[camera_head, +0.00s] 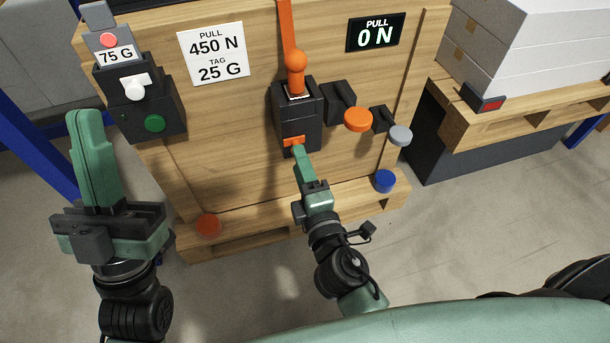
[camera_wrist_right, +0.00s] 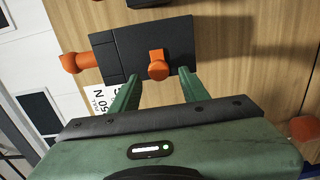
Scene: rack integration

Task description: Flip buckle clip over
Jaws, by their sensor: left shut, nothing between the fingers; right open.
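The black buckle (camera_head: 298,112) is mounted on the wooden crate face, with an orange strap (camera_head: 287,30) and an orange ball knob (camera_head: 295,60) above it. An orange clip tab (camera_head: 294,141) sits at its lower front; it also shows in the right wrist view (camera_wrist_right: 158,66). My right gripper (camera_head: 298,151) is open at the tab. In the right wrist view its fingers (camera_wrist_right: 157,82) point at the buckle, one on either side of the tab; I cannot tell whether they touch it. My left gripper (camera_head: 88,118) is shut and empty, raised at the left.
Orange (camera_head: 358,119) and grey (camera_head: 400,135) knobs stick out right of the buckle. A pallet with white cartons (camera_head: 530,60) stands at right.

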